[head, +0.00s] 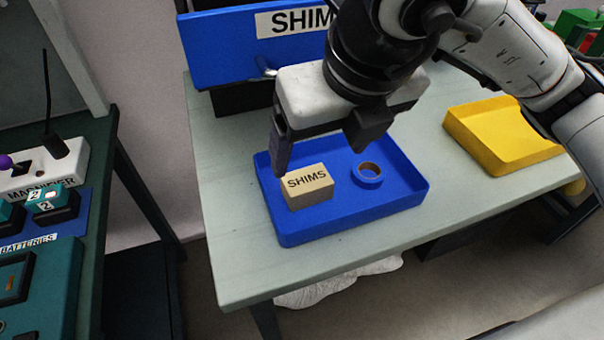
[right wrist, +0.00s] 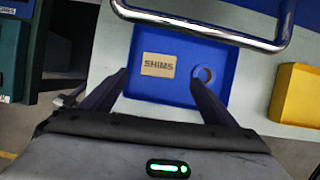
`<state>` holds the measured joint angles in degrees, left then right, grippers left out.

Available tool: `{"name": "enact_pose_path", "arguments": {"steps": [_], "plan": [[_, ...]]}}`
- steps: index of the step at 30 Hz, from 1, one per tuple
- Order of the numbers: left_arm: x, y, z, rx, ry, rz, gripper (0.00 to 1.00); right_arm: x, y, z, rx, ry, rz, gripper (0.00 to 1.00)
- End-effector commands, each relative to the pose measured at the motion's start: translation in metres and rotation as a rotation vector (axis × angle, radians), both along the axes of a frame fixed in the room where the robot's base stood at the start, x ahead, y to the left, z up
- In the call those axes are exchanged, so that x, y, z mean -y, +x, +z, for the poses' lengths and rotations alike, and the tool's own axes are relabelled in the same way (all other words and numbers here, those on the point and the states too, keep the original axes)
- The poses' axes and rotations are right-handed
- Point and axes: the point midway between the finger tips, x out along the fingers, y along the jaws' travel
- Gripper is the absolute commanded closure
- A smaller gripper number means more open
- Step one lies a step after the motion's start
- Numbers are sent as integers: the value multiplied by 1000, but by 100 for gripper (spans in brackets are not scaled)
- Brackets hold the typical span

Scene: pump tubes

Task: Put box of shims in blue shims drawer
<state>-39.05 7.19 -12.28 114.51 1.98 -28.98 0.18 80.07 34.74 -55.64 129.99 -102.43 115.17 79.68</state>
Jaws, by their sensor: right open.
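The tan box of shims (head: 310,191), labelled SHIMS, lies in the left part of a blue tray (head: 400,207) on the table; it also shows in the right wrist view (right wrist: 158,71). The blue shims drawer (head: 228,52), with a SHIMS label and a metal handle, is at the back of the table and is partly hidden by my right arm. My right gripper (head: 322,150) is open and empty above the tray, its fingers apart over the box and a ring. My left gripper is not in view.
A blue tape ring (head: 367,175) lies in the tray, right of the box. A yellow tray (head: 497,140) stands to the right on the table (head: 232,215). A separate dark bench at the left holds a magnifier base (head: 40,170) and batteries. The drawer's metal handle (right wrist: 210,27) crosses the top of the right wrist view.

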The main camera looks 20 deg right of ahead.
Motion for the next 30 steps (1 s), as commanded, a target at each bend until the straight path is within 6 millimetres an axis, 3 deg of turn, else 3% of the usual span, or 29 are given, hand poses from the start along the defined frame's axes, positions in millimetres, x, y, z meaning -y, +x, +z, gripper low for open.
{"name": "enact_pose_path", "arguments": {"steps": [3, 11, 19, 30], "plan": [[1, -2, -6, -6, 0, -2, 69, 0, 6, -22, -6, -3, -3, 20], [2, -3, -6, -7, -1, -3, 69, -2, 16, -42, -4, -2, 1, 20], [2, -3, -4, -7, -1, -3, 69, -4, 27, -79, -7, -2, -1, 20], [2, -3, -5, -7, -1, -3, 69, -5, 32, -89, -2, 0, 3, 21]]}}
